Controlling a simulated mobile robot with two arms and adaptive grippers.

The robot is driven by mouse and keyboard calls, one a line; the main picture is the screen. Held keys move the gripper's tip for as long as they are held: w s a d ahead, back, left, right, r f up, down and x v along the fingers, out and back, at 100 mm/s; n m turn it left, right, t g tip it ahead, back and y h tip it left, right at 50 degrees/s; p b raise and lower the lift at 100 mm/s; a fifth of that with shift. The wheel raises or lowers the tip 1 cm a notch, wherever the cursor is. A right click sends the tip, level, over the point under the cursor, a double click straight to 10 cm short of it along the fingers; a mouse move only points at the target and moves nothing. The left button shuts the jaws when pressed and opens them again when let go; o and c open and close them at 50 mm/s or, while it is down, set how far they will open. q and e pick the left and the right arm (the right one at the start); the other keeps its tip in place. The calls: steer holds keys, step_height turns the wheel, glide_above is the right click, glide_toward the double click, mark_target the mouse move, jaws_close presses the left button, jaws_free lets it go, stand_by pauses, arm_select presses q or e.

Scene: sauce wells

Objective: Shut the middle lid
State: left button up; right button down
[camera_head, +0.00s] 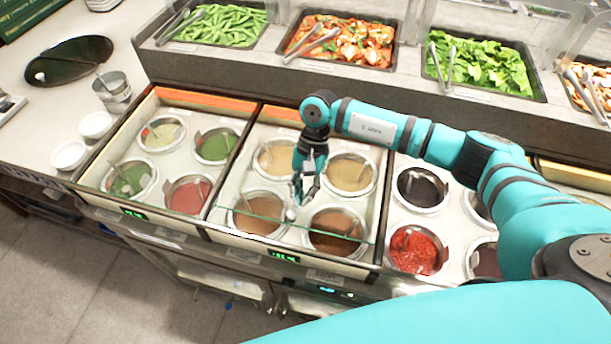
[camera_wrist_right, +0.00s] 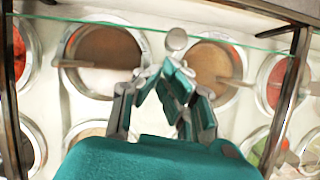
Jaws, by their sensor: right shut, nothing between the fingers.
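The middle lid (camera_head: 222,207) is a clear glass pane with a green front edge, over the middle well section. Its edge crosses the front pots, a little behind the front frame; I cannot tell whether it lies fully flat. A round knob (camera_head: 290,214) sits near that edge, and the knob (camera_wrist_right: 176,39) and the green glass edge also show in the wrist view. My right gripper (camera_head: 299,196) is shut and empty, pointing down just behind the knob. Its fingertips (camera_wrist_right: 165,78) meet near the knob; contact is unclear. My left gripper is out of view.
Sauce pots with spoons fill the sections, including a red sauce (camera_head: 416,249) at right and a green sauce (camera_head: 129,179) at left. Food trays with tongs, such as green beans (camera_head: 221,25), stand behind. A metal cup (camera_head: 113,90) and white bowls (camera_head: 69,154) are at left.

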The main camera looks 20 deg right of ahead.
mark_target(297, 223)
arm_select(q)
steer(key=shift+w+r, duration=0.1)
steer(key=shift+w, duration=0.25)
arm_select(e)
steer(key=shift+s+a+f, duration=0.1)
steer(key=shift+f, duration=0.15)
steer(key=shift+s+a+f+b, duration=0.1)
steer(key=shift+s+a+b, duration=0.1)
steer(key=shift+s+b, duration=0.1)
steer(key=s+a+b, duration=0.2)
steer(key=s, duration=0.1)
steer(key=shift+f, duration=0.1)
steer(key=shift+s+a+r, duration=0.2)
steer(key=shift+s+a, duration=0.1)
steer(key=shift+s, duration=0.1)
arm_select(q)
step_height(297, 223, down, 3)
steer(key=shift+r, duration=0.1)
